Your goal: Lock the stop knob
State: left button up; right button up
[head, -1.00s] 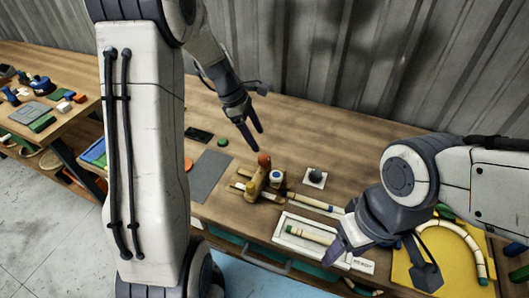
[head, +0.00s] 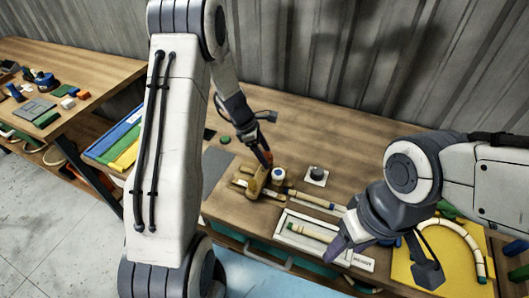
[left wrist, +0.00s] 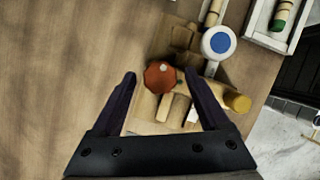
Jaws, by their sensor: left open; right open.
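The orange-red stop knob (left wrist: 160,77) stands on the wooden jig (left wrist: 183,50), a tan block that also shows in the head view (head: 257,183). My left gripper (head: 265,160) is above the jig. In the left wrist view its fingers are spread, one on each side of the knob, with a visible gap on both sides. In the head view the fingers mostly cover the knob. A white round part with a blue centre (left wrist: 220,42) is beside the knob on the jig. My right gripper (head: 338,247) is open and empty over the front edge of the white tray.
A white tray (head: 290,236) holding a rattan piece is at the table front. A dark knob on a white plate (head: 316,174) stands right of the jig. A yellow board (head: 408,262) with a curved rattan piece lies at right. The wooden table (head: 345,135) behind is clear.

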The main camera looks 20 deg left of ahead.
pick_arm(q)
jog(key=shift+c, duration=0.3)
grip_shut()
jog(key=m, duration=0.1)
jog(key=m+g+p, duration=0.1)
jog(key=m, duration=0.1)
jog(key=shift+w+r+m, duration=0.1)
jog(key=shift+w+m, duration=0.05)
jog(key=shift+m, duration=0.15)
jog(key=m+g+p, duration=0.1)
jog(key=m+g, duration=0.1)
jog(key=m, duration=0.2)
jog(key=shift+w+m, duration=0.1)
jog(key=shift+m, duration=0.2)
jog(key=m, duration=0.2)
jog(key=m+g+y, duration=0.1)
jog(key=m, duration=0.1)
jog(key=shift+w+d+g, duration=0.1)
jog(key=shift+g, duration=0.2)
jog(key=m, duration=0.3)
jog(key=m+g+y, duration=0.1)
jog(key=m, duration=0.1)
jog(key=shift+d+m+y, duration=0.1)
jog(key=shift+m+y, duration=0.2)
jog(key=shift+m, duration=0.1)
